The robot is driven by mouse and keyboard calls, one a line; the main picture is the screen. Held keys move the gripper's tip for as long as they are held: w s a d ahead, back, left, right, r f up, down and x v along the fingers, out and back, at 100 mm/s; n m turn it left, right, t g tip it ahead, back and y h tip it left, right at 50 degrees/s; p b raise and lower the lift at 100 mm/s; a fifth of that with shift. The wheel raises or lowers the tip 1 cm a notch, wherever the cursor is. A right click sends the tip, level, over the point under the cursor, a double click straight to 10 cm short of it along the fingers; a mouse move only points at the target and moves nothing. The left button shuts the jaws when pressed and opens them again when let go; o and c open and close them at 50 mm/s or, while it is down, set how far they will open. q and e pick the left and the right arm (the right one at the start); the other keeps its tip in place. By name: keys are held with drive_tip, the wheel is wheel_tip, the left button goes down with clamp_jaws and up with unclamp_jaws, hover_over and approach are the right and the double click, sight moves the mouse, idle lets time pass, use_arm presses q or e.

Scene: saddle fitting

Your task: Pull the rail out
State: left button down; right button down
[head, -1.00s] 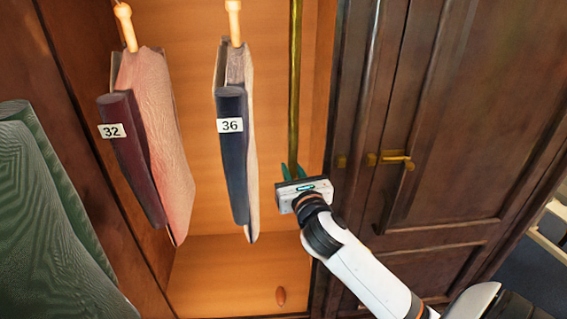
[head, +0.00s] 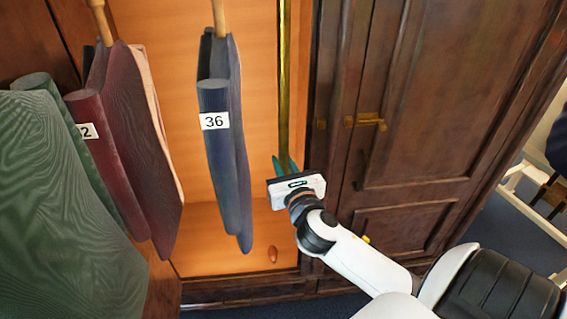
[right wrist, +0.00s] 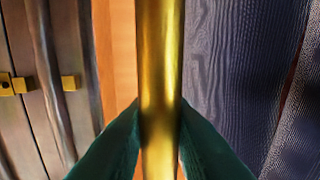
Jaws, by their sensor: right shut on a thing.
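The rail (head: 284,80) is a narrow brass bar that comes in from the top of the head view, in front of the wardrobe's orange interior. My right gripper (head: 285,165) is at its lower end in the head view. In the right wrist view the rail (right wrist: 160,80) passes between the green fingers, which are shut on it. A dark blue cloth item (head: 213,150) labelled 36 hangs to its left. A maroon one (head: 105,160), its label partly hidden, hangs farther left. My left gripper is not in view.
The dark wooden wardrobe door (head: 420,110) with a brass handle (head: 368,121) stands close to the right of my gripper. Green cloth (head: 60,190) fills the lower left. Blue carpet (head: 500,215) shows at the right.

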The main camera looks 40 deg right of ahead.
drive_tip(key=c, duration=1.4)
unclamp_jaws()
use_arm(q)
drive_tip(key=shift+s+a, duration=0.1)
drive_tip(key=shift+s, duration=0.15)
use_arm(e)
drive_tip(key=shift+o, duration=0.4)
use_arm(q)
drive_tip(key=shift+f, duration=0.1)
use_arm(e)
drive_tip(key=shift+s+a+f, duration=0.1)
drive_tip(key=shift+s+a, duration=0.05)
drive_tip(key=shift+s, duration=0.2)
drive_tip(key=b+v, duration=0.2)
drive_tip(key=v, duration=0.3)
drive_tip(key=shift+f, duration=0.2)
use_arm(q)
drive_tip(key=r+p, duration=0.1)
drive_tip(key=p, duration=0.2)
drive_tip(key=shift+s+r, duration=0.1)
use_arm(e)
drive_tip(key=v, duration=0.6)
drive_tip(key=shift+r, duration=0.35)
